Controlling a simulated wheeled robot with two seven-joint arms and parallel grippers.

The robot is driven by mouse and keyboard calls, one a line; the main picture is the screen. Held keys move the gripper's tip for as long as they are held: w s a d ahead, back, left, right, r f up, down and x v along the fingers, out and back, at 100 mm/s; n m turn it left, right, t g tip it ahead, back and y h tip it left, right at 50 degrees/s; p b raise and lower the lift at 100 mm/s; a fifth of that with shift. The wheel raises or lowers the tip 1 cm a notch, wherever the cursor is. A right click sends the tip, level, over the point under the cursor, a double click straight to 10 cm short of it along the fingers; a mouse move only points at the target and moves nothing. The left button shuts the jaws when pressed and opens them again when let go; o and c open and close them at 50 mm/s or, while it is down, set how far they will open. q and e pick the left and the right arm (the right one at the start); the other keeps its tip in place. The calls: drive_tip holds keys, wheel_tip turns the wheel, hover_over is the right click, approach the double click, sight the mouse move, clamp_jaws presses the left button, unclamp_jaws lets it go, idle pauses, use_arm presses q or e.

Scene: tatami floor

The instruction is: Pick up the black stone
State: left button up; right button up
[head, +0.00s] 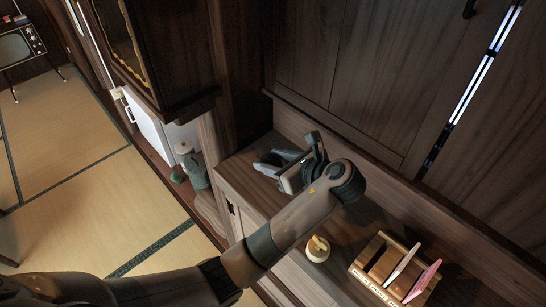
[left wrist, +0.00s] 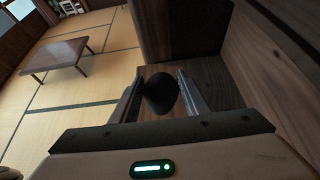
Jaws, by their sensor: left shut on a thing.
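The black stone (left wrist: 162,94) is a dark, rounded lump between the two fingers of my left gripper in the left wrist view. My left gripper (head: 268,164) is shut on it, over the far left end of the wooden cabinet top (head: 240,172) in the head view. The stone cannot be made out in the head view, where the gripper hides it. Whether it still touches the wood is hard to tell. My right gripper is in neither view.
A wooden rack (head: 372,268) with white and pink upright pieces and a small round yellowish pot (head: 318,248) stand on the cabinet top nearer me. A dark wall cabinet (head: 165,50) hangs at the left. A low table (left wrist: 62,56) stands on the tatami (head: 80,190).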

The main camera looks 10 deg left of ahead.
use_arm(q)
drive_tip(key=shift+s+d+r, duration=0.15)
drive_tip(key=shift+s+r, duration=0.4)
drive_tip(key=shift+s, duration=0.3)
